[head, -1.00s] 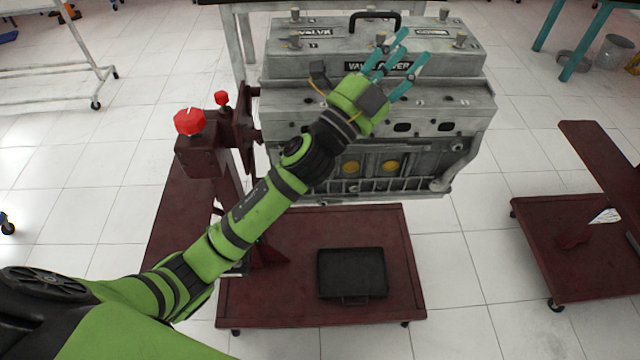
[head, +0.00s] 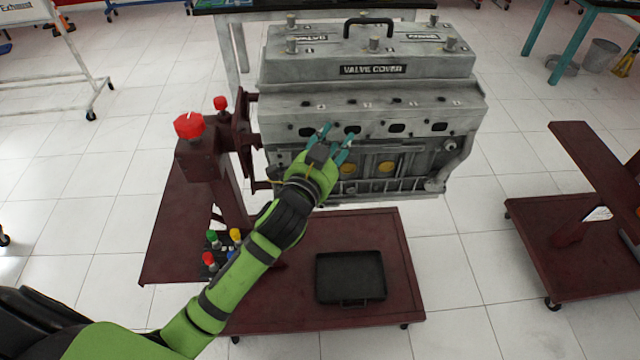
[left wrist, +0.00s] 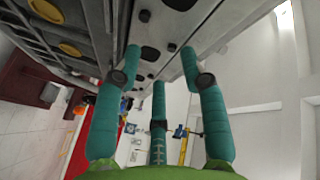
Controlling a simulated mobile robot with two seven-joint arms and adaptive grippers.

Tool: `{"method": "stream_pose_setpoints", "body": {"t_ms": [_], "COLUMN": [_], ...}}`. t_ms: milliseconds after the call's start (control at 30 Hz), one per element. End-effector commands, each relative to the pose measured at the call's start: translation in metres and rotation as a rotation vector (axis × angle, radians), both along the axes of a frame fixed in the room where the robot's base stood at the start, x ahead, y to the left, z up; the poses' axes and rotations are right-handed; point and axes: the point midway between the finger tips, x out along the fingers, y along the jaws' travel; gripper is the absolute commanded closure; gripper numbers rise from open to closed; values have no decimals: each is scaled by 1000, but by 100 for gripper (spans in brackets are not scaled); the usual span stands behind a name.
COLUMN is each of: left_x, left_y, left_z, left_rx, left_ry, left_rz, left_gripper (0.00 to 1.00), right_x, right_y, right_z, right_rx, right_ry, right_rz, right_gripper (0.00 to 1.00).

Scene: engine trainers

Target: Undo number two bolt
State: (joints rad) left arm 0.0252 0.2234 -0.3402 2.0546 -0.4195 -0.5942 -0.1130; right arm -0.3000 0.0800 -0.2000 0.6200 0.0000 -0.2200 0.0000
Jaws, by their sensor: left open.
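The engine block (head: 290,97) hangs on a red stand, with a grey valve cover (head: 420,87) on top. Upright bolts stand on the cover, among them a front middle bolt (head: 373,45), a front left bolt (head: 292,45) and a front right bolt (head: 451,44). Small number labels lie near them, too small to read. My left gripper (head: 335,140) is open and empty at the block's front face, below the cover and its bolts. In the left wrist view its teal fingers (left wrist: 160,75) are spread with nothing between them. My right gripper is not in view.
The red stand's upright (head: 225,185) is left of my forearm. A black tray (head: 350,276) lies on the stand's base, near small coloured items (head: 235,235). A black handle (head: 369,21) rises from the cover. Another red stand (head: 570,230) is at right, with clear floor between.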

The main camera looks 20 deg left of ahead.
Motion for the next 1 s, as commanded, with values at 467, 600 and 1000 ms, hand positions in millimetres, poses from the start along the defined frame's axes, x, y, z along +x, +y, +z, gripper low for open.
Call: {"method": "stream_pose_setpoints", "body": {"t_ms": [467, 600, 1000], "left_x": [-11, -13, -15], "left_y": [13, 14, 15], "left_z": [-91, -107, -117], "left_rx": [-53, -60, -66], "left_ry": [211, 245, 266], "left_rz": [41, 47, 51], "left_gripper": [58, 58, 58], "right_x": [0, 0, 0], "right_y": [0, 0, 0], "right_z": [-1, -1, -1], "right_rx": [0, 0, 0], "right_ry": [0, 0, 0], "right_rz": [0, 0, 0], "right_gripper": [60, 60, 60]}}
